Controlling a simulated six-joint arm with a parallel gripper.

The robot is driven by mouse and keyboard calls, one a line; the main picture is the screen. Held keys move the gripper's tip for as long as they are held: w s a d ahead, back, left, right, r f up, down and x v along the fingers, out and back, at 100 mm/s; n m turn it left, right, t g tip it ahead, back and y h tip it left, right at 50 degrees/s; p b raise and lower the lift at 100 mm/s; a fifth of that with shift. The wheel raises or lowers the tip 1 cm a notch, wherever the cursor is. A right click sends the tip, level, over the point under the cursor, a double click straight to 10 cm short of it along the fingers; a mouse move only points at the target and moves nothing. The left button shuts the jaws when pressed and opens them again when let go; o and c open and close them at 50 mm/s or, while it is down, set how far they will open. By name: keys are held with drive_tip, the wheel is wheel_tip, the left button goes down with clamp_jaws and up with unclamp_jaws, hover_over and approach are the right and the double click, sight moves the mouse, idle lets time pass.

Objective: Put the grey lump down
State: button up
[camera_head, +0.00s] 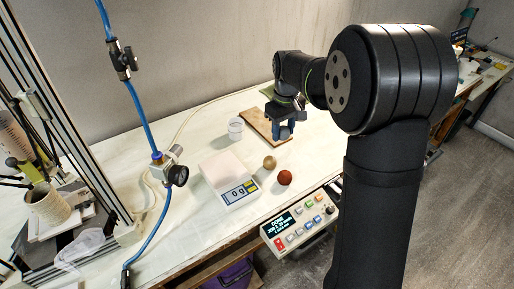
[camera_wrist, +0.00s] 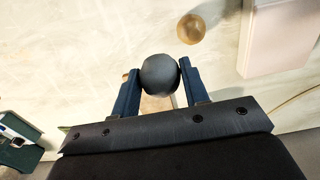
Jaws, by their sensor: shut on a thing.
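The grey lump (camera_wrist: 159,75) is a dark, round ball in the wrist view. My gripper (camera_wrist: 158,71) is shut on it, with one blue finger on each side. In the head view my gripper (camera_head: 283,130) is over the right part of a brown wooden board (camera_head: 256,122). I cannot make out the lump clearly there. A bit of brown shows below the lump in the wrist view. I cannot tell how high the lump is above the board.
A white scale (camera_head: 222,168) reading 0 g stands left of my gripper. A tan ball (camera_head: 269,162) and a red-brown ball (camera_head: 285,177) lie beside it. A control box (camera_head: 300,222) is at the front edge.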

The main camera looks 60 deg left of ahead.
hover_over(257, 153)
wheel_tip(257, 153, down, 5)
drive_tip(key=shift+f, duration=1.95)
drive_tip(key=shift+f, duration=0.15)
drive_tip(key=o, duration=1.1)
wheel_tip(257, 153, up, 12)
